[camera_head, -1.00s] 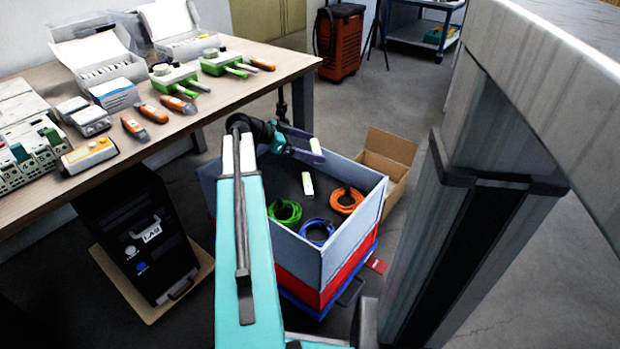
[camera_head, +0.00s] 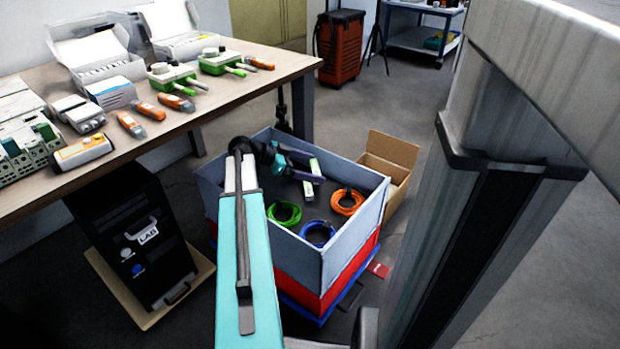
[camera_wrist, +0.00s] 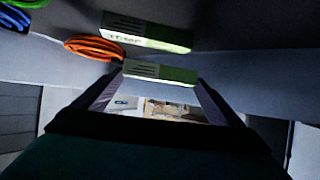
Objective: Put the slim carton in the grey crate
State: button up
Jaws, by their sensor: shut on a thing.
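My gripper (camera_head: 306,174) is down inside the grey crate (camera_head: 352,240), near its back right part. It is shut on a slim white and green carton (camera_head: 315,166). In the wrist view this carton (camera_wrist: 160,73) spans the gap between the two fingers. A second, similar white and green carton (camera_head: 308,188) lies on the crate floor just below the held one. It also shows in the wrist view (camera_wrist: 147,32), close to the held carton but apart from it. I cannot tell whether the held carton touches the floor.
Green (camera_head: 284,214), blue (camera_head: 317,231) and orange (camera_head: 347,202) cable coils lie in the crate. The crate stands on a red box (camera_head: 345,277). An open cardboard box (camera_head: 397,160) is behind it. A workbench (camera_head: 235,95) is at left, a grey post (camera_head: 470,220) at right.

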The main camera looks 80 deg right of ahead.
jog(key=shift+f+b, duration=0.75)
jog(key=shift+f, duration=1.3)
jog(key=shift+f, duration=0.1)
jog(key=o, duration=0.8)
jog(key=shift+w+a+r+p, duration=0.2)
jog(key=shift+w+r+p, duration=0.1)
jog(key=shift+w+r, duration=0.15)
jog(key=p+v, duration=0.4)
jog(key=v, duration=0.7)
jog(key=shift+f, duration=0.15)
jog(key=shift+p, duration=0.3)
